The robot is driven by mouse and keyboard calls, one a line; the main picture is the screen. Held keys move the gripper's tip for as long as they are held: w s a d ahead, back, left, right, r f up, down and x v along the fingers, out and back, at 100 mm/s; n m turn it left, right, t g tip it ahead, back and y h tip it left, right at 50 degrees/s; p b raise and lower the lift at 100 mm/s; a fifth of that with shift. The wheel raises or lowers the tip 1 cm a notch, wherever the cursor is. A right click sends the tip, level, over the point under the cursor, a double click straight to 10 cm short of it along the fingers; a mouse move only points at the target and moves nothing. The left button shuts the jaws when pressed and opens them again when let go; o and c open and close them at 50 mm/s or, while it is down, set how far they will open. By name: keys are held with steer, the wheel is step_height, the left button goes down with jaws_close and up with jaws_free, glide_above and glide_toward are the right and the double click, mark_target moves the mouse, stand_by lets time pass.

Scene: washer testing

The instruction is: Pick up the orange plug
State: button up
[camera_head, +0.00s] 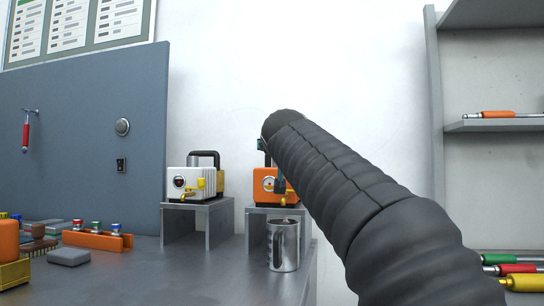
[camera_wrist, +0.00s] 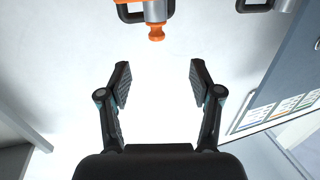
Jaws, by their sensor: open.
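In the wrist view, an orange knob-ended piece (camera_wrist: 156,33), which looks like the orange plug, sticks out from a grey and orange body with a black handle at the top edge. My gripper (camera_wrist: 157,75) is open and empty, its two fingers spread wide below that piece and apart from it. In the head view, an orange box-shaped device (camera_head: 265,184) with a yellow fitting stands on a small grey stand (camera_head: 283,212). My dark arm covers its right part and hides most of my gripper there. I cannot make out the plug itself in the head view.
A white device (camera_head: 186,176) with a yellow fitting stands on another stand (camera_head: 205,205) at left. A metal mug (camera_head: 289,247) stands in front of the orange device. An orange block (camera_head: 92,241) with several knobs lies on the bench. Shelves (camera_head: 497,125) are at right.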

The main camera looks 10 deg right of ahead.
steer(key=w+p, duration=0.1)
steer(key=w, duration=0.2)
steer(key=w+p, duration=0.1)
steer(key=w, duration=0.1)
steer(key=w+d, duration=0.1)
steer(key=w, duration=0.2)
steer(key=shift+w+r+p, duration=0.3)
steer(key=shift+w+p, duration=0.05)
steer(key=shift+p, duration=0.05)
steer(key=w+p, duration=0.1)
steer(key=w+d, duration=0.1)
steer(key=w+p, duration=0.1)
steer(key=w, duration=0.1)
steer(key=shift+w+d+r+p, duration=0.1)
steer(key=shift+d+r+p, duration=0.1)
steer(key=shift+r+p, duration=0.15)
steer(key=shift+w, duration=0.45)
steer(key=c, duration=1)
